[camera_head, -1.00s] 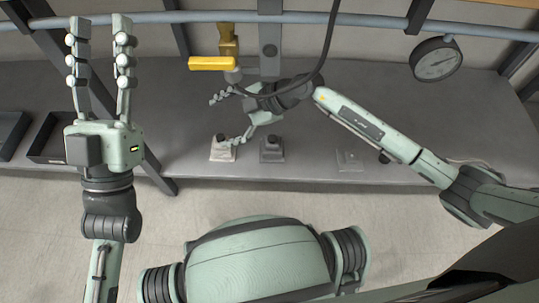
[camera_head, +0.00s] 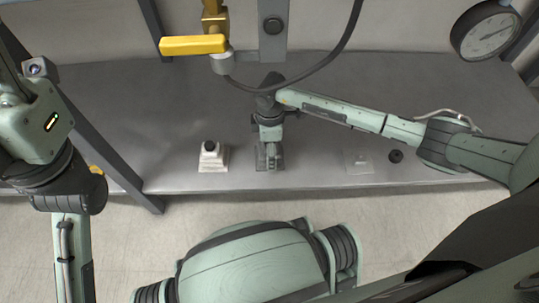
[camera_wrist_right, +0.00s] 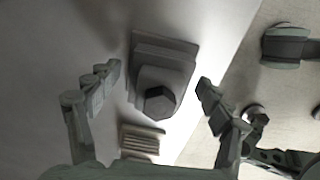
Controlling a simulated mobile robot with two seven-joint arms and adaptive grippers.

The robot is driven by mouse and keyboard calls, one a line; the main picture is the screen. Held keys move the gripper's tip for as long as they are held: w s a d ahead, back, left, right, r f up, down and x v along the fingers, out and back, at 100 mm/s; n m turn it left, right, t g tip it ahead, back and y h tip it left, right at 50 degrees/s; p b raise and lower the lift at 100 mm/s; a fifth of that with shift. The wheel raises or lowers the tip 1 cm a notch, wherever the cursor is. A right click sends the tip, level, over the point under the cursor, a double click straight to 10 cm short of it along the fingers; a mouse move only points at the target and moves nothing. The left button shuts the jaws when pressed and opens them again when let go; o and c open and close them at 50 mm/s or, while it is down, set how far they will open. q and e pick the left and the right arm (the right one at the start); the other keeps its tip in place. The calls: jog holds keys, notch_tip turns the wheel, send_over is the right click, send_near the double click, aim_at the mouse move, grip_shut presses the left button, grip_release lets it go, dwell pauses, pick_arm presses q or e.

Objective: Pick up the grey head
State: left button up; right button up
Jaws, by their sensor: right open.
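The grey head (camera_head: 262,160) stands near the front edge of the grey bench, partly hidden by my right gripper (camera_head: 270,135). In the right wrist view the grey head (camera_wrist_right: 165,55) is a stepped block with a dark six-sided knob. My right gripper (camera_wrist_right: 159,78) is open, with one finger on each side of the grey head; I see no clear contact. My left gripper's body (camera_head: 35,120) is at the left edge of the head view; its fingertips are out of frame.
A white head (camera_head: 212,163) with a black knob stands left of the grey head. A pale square plate (camera_head: 358,165) and a black round piece (camera_head: 396,156) lie to the right. A yellow-handled valve (camera_head: 195,45), a hose and a gauge (camera_head: 487,32) are behind.

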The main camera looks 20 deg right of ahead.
jog(key=shift+f, duration=0.5)
jog(key=shift+a+r, duration=0.1)
jog(key=c, duration=1.8)
jog(key=shift+r, duration=0.1)
